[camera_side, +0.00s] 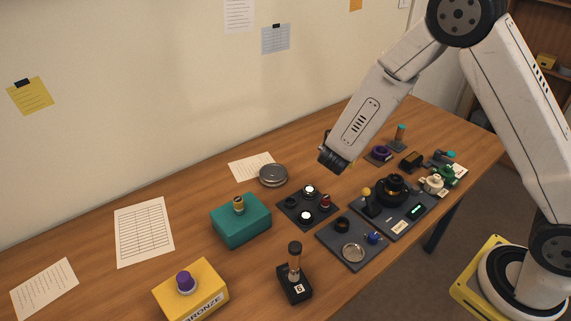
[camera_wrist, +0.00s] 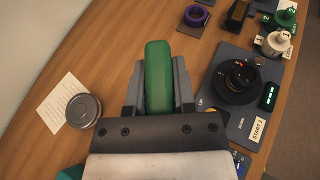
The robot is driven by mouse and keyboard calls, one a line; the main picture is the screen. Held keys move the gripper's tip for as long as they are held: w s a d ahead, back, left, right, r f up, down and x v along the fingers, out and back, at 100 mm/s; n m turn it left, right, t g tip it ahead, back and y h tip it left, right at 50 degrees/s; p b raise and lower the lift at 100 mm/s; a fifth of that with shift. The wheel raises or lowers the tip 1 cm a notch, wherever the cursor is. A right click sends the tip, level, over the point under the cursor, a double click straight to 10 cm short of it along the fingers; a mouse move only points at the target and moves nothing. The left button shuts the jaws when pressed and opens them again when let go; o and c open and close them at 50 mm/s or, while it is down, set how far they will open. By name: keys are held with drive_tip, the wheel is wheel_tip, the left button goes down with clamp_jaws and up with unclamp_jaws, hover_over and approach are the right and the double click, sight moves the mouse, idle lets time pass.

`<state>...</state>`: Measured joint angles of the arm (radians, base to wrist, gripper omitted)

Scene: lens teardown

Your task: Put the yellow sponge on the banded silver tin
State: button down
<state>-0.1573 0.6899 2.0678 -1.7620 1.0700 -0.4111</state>
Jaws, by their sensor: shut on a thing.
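My gripper (camera_wrist: 159,80) is shut on a green block with a rounded end (camera_wrist: 158,62), which lies between its two fingers in the wrist view. In the side view my gripper (camera_side: 333,158) is above the table, and the block does not show clearly there. A round silver tin (camera_side: 273,175) stands on the table, left of my gripper and apart from it. It also shows in the wrist view (camera_wrist: 83,110), left of the fingers. I see no yellow sponge in either view; the held block looks green.
A teal box (camera_side: 241,222) and a yellow box (camera_side: 191,291) stand at the front left. A dark tray with small parts (camera_side: 285,205) lies right of the tin. Further dark trays (camera_side: 345,262) lie to the right. A paper sheet (camera_side: 247,163) lies behind the tin.

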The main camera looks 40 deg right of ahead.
drive_tip(key=w+a+r+n+t+y, duration=0.1)
drive_tip(key=w+a+n+t+y, duration=0.3)
drive_tip(key=a, duration=0.6)
drive_tip(key=shift+w+r+n+t+y, duration=0.2)
drive_tip(key=shift+w+n+t+y, duration=0.2)
drive_tip(key=shift+n+t+y, duration=0.85)
drive_tip(key=shift+w+n+g, duration=0.1)
drive_tip(key=shift+n+g, duration=0.35)
drive_tip(key=shift+n, duration=0.1)
hover_over(273, 172)
wheel_tip(273, 172, down, 9)
drive_tip(key=shift+s+f, duration=0.2)
drive_tip(key=shift+s, duration=0.05)
drive_tip(key=shift+w+f, duration=0.3)
drive_tip(key=shift+f, duration=1.5)
